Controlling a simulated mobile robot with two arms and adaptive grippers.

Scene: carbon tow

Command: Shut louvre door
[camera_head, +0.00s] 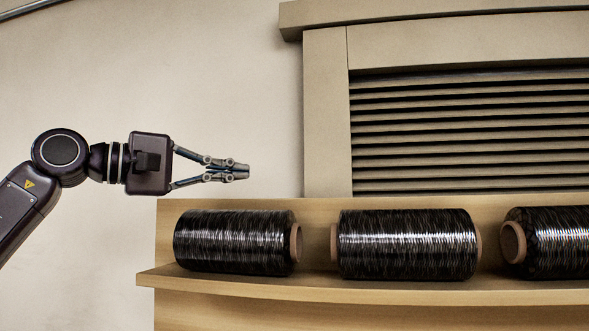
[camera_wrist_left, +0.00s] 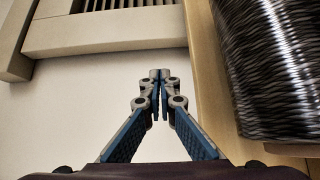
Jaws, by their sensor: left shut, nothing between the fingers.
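The louvre door (camera_head: 470,130) is at the upper right of the head view, with dark horizontal slats inside a beige frame (camera_head: 325,115). Whether it is ajar or shut I cannot tell, and its lower part is hidden behind the wooden shelf. Part of the slats and frame also shows at the top of the left wrist view (camera_wrist_left: 105,32). My left gripper (camera_head: 246,171) is shut and empty, pointing right, in front of the pale wall and left of the frame. Its fingertips meet in the left wrist view (camera_wrist_left: 160,75). My right gripper is not in view.
A wooden shelf (camera_head: 230,205) runs along the lower right. It holds black carbon tow spools: a left one (camera_head: 235,242), a middle one (camera_head: 408,244) and a right one (camera_head: 560,242) cut by the picture edge. The pale wall (camera_head: 220,80) at left is bare.

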